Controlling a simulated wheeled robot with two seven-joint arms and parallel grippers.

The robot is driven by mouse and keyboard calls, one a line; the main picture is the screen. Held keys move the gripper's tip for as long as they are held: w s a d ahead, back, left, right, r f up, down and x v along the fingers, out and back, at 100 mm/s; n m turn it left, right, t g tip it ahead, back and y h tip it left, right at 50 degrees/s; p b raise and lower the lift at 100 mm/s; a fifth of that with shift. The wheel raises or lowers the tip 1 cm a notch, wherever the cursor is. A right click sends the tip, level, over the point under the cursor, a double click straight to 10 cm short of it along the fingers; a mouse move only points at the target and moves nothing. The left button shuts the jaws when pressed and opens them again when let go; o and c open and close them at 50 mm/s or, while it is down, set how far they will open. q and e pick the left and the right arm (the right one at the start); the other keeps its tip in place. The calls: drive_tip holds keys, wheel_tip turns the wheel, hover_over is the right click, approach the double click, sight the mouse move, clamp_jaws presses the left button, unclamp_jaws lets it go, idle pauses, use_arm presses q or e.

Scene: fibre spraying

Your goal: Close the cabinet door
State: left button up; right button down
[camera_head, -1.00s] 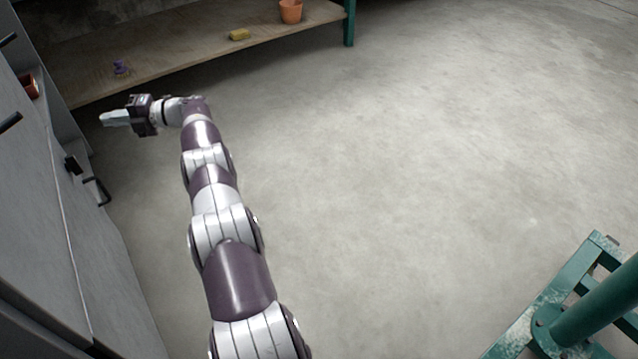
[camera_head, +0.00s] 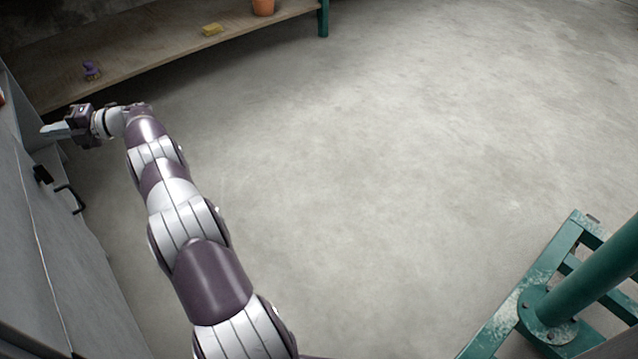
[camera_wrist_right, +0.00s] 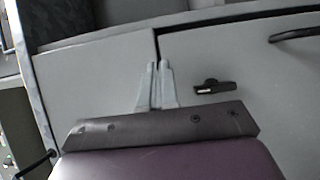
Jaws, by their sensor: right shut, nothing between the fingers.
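The grey cabinet (camera_head: 30,235) stands along the left edge in the head view, with a dark bar handle (camera_head: 72,200) and a small dark latch (camera_head: 42,174) on its front. My right gripper (camera_head: 48,130) is shut and empty, close to the cabinet's far end. In the right wrist view its two pale fingertips (camera_wrist_right: 157,66) lie together in front of a vertical seam between a left grey panel (camera_wrist_right: 95,75) and a right grey panel (camera_wrist_right: 245,65). The latch (camera_wrist_right: 210,86) is right of the fingers. I cannot tell whether the tips touch the cabinet. My left gripper is out of view.
A low wooden shelf (camera_head: 150,45) at the back holds a purple item (camera_head: 92,70), a yellow block (camera_head: 212,29) and an orange pot (camera_head: 263,6). A green metal frame (camera_head: 540,300) stands at the lower right. The concrete floor (camera_head: 370,150) between is clear.

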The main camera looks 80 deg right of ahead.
drive_tip(key=p+v, duration=0.5)
drive_tip(key=v, duration=0.7)
drive_tip(key=shift+s+d, duration=0.15)
drive_tip(key=shift+s, duration=0.2)
